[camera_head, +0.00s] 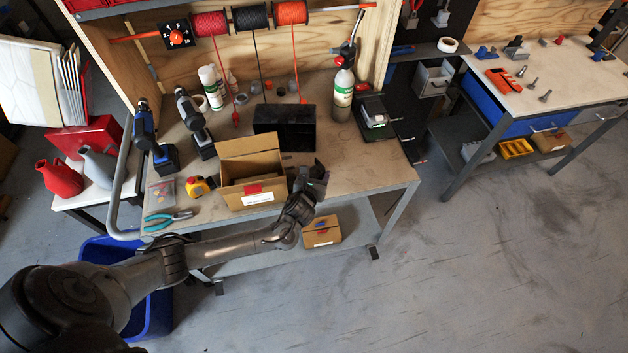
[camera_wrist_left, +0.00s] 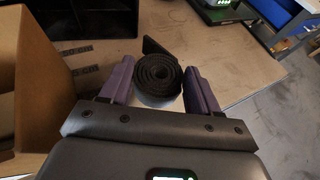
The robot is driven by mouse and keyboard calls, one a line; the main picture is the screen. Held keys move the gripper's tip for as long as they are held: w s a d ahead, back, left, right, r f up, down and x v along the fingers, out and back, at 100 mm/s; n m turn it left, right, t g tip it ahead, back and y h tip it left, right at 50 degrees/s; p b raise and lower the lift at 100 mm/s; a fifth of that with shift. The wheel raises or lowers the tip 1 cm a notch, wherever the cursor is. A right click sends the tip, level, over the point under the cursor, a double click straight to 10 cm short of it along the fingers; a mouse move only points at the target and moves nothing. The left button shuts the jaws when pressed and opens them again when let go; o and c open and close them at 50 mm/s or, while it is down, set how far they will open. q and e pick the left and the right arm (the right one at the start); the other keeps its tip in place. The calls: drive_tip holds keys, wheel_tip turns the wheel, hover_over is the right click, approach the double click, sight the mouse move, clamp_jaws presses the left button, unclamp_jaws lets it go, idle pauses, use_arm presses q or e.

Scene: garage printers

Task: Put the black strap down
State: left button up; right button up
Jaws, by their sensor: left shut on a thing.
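The black strap (camera_wrist_left: 158,76) is rolled into a coil and sits between the two purple-grey fingers of my left gripper (camera_wrist_left: 158,84) in the wrist view. A short flat end of it sticks out at the upper left. In the head view my left gripper (camera_head: 314,178) is at the front edge of the workbench (camera_head: 365,178), just right of the open cardboard box (camera_head: 248,178). It is shut on the strap, which is hard to make out there. Whether the strap touches the bench top, I cannot tell. My right gripper is not in view.
A black box (camera_head: 285,128) stands behind the cardboard box. A spray bottle (camera_head: 342,97) and a black device with a green display (camera_head: 374,115) are at the back right. A tape measure (camera_head: 200,187) and pliers (camera_head: 166,220) lie left. Bench top right of my gripper is clear.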

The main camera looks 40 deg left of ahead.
use_arm(q)
drive_tip(key=shift+w+a+f, duration=0.2)
drive_tip(key=shift+a+f, duration=0.1)
drive_tip(key=shift+a, duration=0.15)
drive_tip(key=shift+w+a+f, duration=0.2)
drive_tip(key=shift+a+f, duration=0.05)
drive_tip(key=shift+a, duration=0.15)
drive_tip(key=shift+f+b, duration=0.55)
drive_tip(key=shift+f, duration=1.45)
drive_tip(key=shift+f, duration=0.2)
drive_tip(key=o, duration=1.1)
drive_tip(key=shift+r, duration=0.1)
